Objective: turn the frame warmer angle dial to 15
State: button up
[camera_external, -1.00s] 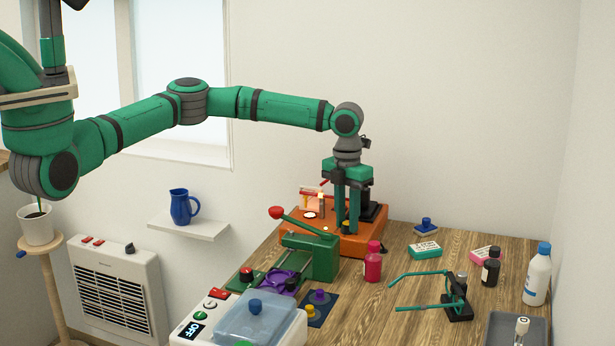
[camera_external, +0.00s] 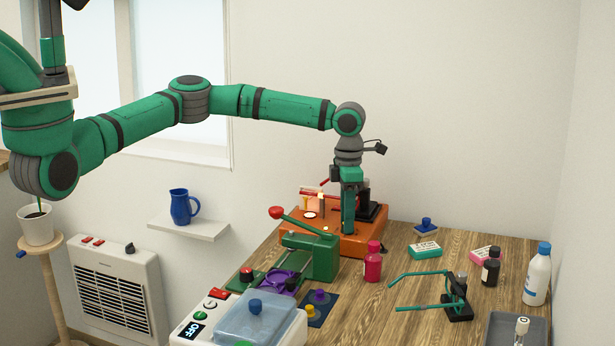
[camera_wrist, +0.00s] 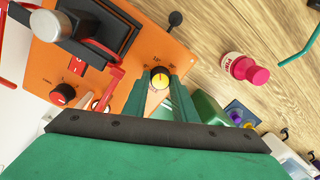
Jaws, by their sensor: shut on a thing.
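The orange frame warmer (camera_external: 373,232) stands at the back of the wooden table. My gripper (camera_external: 348,229) points straight down at the warmer's front right part. In the wrist view my gripper (camera_wrist: 160,84) has its two green fingers on either side of the dial, shut on it. The dial is hidden behind the fingers in the outside view.
A green press (camera_external: 318,256) with a red-knobbed lever (camera_external: 277,212) stands close in front of the warmer. A red bottle (camera_external: 373,264) stands to its right. Teal glasses (camera_external: 420,308) lie on a stand further right.

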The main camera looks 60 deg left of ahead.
dwell(0.4)
jog(key=o, duration=1)
jog(key=shift+o, duration=0.2)
jog(key=shift+r, duration=0.1)
notch_tip(320, 180, up, 11)
jog(key=shift+a, duration=0.15)
jog(key=shift+f, duration=0.2)
